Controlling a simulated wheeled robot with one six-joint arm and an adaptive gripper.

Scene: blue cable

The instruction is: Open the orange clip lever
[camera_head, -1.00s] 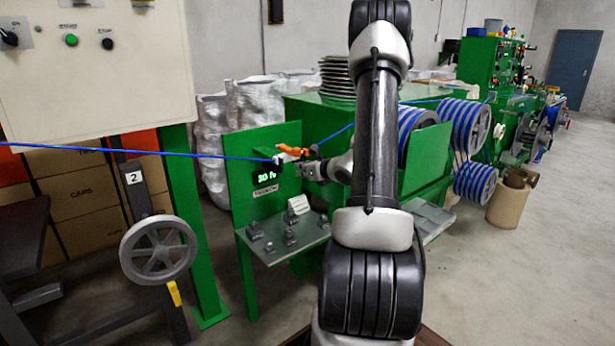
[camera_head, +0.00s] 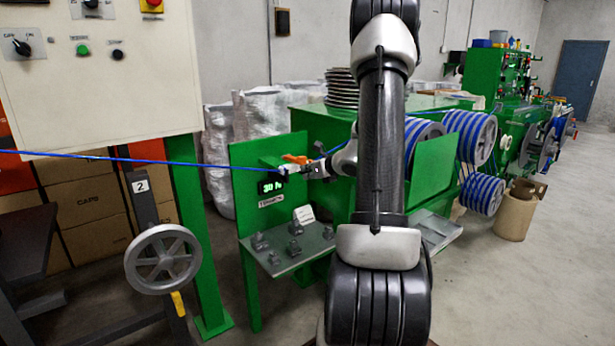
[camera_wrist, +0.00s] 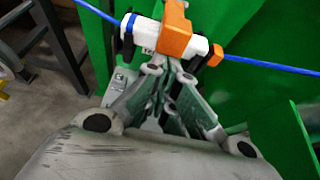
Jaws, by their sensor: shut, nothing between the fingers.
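The orange clip lever (camera_wrist: 176,38) shows at the top of the wrist view, on a white cylindrical clip body (camera_wrist: 140,32). The blue cable (camera_wrist: 98,10) runs through that body and out to the right. In the head view the orange lever (camera_head: 297,159) is small, in front of the green panel. My gripper (camera_wrist: 172,66) is shut and empty, its fingertips close to the lower side of the white body, near the orange part. I cannot tell whether they touch.
The green panel (camera_head: 246,200) with a lit display stands behind the clip. A grey shelf (camera_head: 318,246) with several small metal parts lies below. A grey handwheel (camera_head: 163,259) is at left, and blue-striped spools (camera_head: 470,135) are at right.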

